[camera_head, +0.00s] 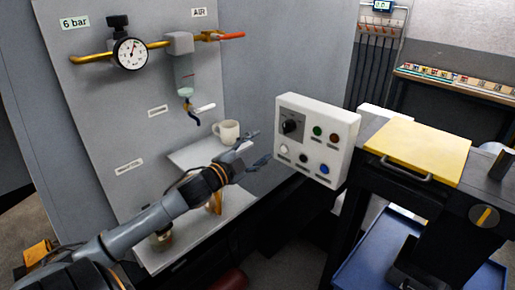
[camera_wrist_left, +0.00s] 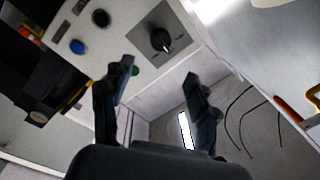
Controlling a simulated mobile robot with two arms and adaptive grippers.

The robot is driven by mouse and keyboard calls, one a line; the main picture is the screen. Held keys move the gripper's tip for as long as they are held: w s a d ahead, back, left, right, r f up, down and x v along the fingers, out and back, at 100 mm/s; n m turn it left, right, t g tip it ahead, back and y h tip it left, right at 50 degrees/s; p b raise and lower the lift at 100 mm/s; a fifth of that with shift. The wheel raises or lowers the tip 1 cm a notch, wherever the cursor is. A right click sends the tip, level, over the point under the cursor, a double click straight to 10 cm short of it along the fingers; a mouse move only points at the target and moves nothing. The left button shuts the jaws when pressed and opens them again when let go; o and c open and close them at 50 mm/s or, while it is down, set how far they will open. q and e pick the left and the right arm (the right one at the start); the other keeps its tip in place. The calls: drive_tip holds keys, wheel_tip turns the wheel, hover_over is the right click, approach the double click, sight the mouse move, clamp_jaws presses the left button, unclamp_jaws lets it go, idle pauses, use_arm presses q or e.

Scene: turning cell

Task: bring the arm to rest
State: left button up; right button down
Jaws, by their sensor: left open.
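My left arm reaches in from the lower left in the head view. My left gripper (camera_head: 262,150) is open and empty, its fingers pointing right toward the white control box (camera_head: 338,122). The gripper appears apart from the box. In the left wrist view both fingers of the gripper (camera_wrist_left: 162,90) are spread, with nothing between them. The same control box (camera_wrist_left: 110,50) shows ahead of them, with a black rotary knob (camera_wrist_left: 161,40) on a grey plate and several coloured buttons. My right gripper is not in view.
A white mug (camera_head: 227,132) stands on a small shelf (camera_head: 190,157) just left of the gripper. A gauge (camera_head: 130,53) and a filter bowl (camera_head: 184,75) hang on the grey panel.

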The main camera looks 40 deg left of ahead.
use_arm(q)
drive_tip(key=shift+f, duration=0.1)
idle(0.3)
drive_tip(key=s+d+f+n+g+y, duration=0.1)
drive_tip(key=s+d+f+n+g, duration=0.3)
drive_tip(key=f, duration=0.5)
drive_tip(key=s+d+f+n+g+y, duration=0.1)
drive_tip(key=s+d+f+n+g, duration=0.15)
drive_tip(key=s+d+f, duration=0.5)
drive_tip(key=s+d+f+n+g+h, duration=0.15)
drive_tip(key=s+d+f+g, duration=0.35)
drive_tip(key=s, duration=0.5)
drive_tip(key=s+d+f+n+g, duration=0.2)
drive_tip(key=s+d+f+g, duration=0.2)
drive_tip(key=s+d, duration=0.4)
wheel_tip(320, 180, down, 28)
drive_tip(key=s+a, duration=0.2)
drive_tip(key=s, duration=0.1)
drive_tip(key=s+a+f+g+b, duration=0.1)
drive_tip(key=s+a+f+g, duration=0.1)
drive_tip(key=s+f, duration=1.4)
drive_tip(key=shift+a+m, duration=0.4)
drive_tip(key=shift+a, duration=0.05)
